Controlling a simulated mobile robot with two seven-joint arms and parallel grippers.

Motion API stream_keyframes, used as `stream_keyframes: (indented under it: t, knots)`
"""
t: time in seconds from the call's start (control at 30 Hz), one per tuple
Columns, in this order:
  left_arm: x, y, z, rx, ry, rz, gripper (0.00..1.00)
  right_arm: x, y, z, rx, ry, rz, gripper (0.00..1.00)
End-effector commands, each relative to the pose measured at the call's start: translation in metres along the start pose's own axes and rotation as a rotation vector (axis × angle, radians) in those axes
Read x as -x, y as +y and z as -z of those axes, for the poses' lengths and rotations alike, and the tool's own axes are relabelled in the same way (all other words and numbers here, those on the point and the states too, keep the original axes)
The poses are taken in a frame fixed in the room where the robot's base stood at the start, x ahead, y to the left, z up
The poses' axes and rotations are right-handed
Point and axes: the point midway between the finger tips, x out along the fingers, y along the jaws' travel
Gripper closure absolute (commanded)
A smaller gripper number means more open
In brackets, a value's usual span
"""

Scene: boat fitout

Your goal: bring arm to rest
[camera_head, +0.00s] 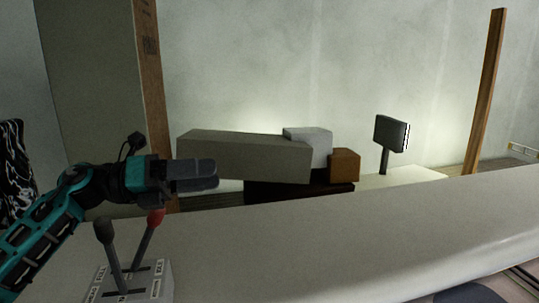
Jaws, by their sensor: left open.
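My left arm comes in from the left, teal and black. My left gripper (196,173) is raised above the near counter and points right, with nothing seen between its dark fingers. The gap between the fingers is hard to make out from this side. Just below it stands a control box (126,284) with a black-knobbed lever (106,233) and a red-knobbed lever (155,217). The gripper appears above the red knob; I cannot tell how far apart they are in depth. My right gripper is not in view.
A long pale counter (350,218) crosses the front and looks clear to the right. Behind it are a long grey box (245,155), a white box (308,146), a brown box (344,164) and a dark screen on a post (390,134). Wooden posts (486,90) stand upright behind.

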Motion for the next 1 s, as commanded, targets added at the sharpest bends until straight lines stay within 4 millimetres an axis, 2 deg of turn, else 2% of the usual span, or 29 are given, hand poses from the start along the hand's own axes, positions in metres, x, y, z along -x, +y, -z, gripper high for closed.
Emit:
stream_keyframes:
  t: [0.1,0.2,0.37,0.47,0.57,0.67,0.73,0.9,1.0]
  knots:
    - [-0.012,0.007,0.017,0.228,-0.170,0.097,0.44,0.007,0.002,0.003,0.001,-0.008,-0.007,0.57]
    - [-0.013,0.018,0.029,0.415,-0.312,0.152,0.44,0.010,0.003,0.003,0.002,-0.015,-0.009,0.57]
    - [-0.002,0.046,0.058,0.766,-0.574,0.203,0.44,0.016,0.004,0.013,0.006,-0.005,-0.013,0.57]
    - [0.012,0.069,0.086,1.006,-0.751,0.209,0.44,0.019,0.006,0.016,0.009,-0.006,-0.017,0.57]
    - [0.030,0.092,0.125,1.251,-0.932,0.192,0.44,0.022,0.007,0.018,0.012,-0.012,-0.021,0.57]
    - [0.050,0.111,0.175,1.495,-1.113,0.154,0.44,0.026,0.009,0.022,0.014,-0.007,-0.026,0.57]
    - [0.064,0.120,0.216,1.663,-1.242,0.114,0.44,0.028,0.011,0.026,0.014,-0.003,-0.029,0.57]
    - [0.091,0.122,0.313,2.007,-1.508,0.001,0.44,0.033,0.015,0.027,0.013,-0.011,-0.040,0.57]
    - [0.101,0.116,0.354,2.138,-1.613,-0.057,0.44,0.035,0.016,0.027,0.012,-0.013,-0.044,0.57]
